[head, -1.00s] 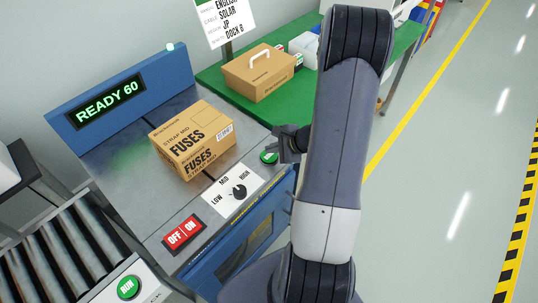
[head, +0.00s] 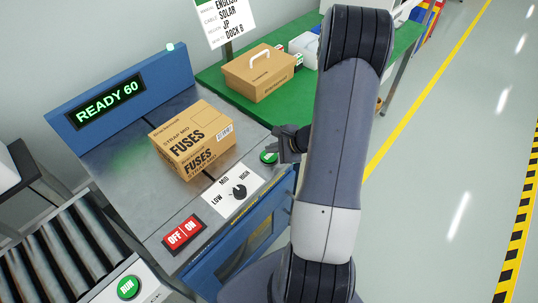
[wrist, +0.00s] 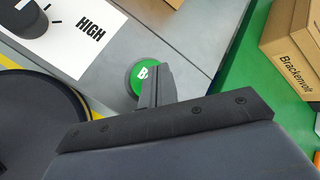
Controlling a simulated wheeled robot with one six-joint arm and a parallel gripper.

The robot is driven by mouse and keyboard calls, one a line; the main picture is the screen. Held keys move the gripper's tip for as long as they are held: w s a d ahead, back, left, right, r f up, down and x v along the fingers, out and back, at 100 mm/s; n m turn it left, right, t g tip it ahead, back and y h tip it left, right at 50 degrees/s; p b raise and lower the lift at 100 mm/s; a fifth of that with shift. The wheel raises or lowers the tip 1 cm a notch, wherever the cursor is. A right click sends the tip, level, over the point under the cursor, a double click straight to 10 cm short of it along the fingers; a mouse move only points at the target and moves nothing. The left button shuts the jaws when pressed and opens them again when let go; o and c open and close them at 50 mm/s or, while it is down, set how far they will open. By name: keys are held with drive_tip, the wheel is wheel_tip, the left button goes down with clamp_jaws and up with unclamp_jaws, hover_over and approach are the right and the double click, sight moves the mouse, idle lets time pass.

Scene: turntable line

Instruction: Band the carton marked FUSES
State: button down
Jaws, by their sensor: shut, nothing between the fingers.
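The carton marked FUSES (head: 193,140) sits on the grey metal top of the blue banding machine (head: 118,140); its label also reads STRAP MID. The machine's display (head: 106,104) reads READY 60. A dial (head: 239,191) is marked LOW, MID and HIGH; I cannot tell its exact setting. A red OFF/ON switch (head: 184,233) is at the front corner. My gripper (head: 281,151) is shut and empty beside a green button (head: 269,157). In the wrist view the fingertips (wrist: 150,72) overlap the right side of the button (wrist: 138,79); I cannot tell whether they touch it.
A brown carton with a white handle (head: 259,73) stands on a green table (head: 222,82) behind. A roller conveyor (head: 60,252) with a green BIN button (head: 128,287) is at lower left. The floor at right is clear.

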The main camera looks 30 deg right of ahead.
sight(272, 157)
drive_tip(key=shift+f+b, duration=0.25)
drive_tip(key=shift+b, duration=0.1)
drive_tip(key=shift+f+b, duration=0.25)
drive_tip(key=shift+b, duration=0.15)
drive_tip(key=shift+f+b, duration=0.45)
drive_tip(key=shift+b, duration=0.2)
idle(0.7)
drive_tip(key=shift+r, duration=0.1)
drive_tip(key=shift+r+p, duration=0.5)
drive_tip(key=shift+r, duration=0.35)
drive_tip(key=shift+r+p, duration=1.65)
drive_tip(key=shift+r, duration=0.85)
drive_tip(key=shift+a+r, duration=0.1)
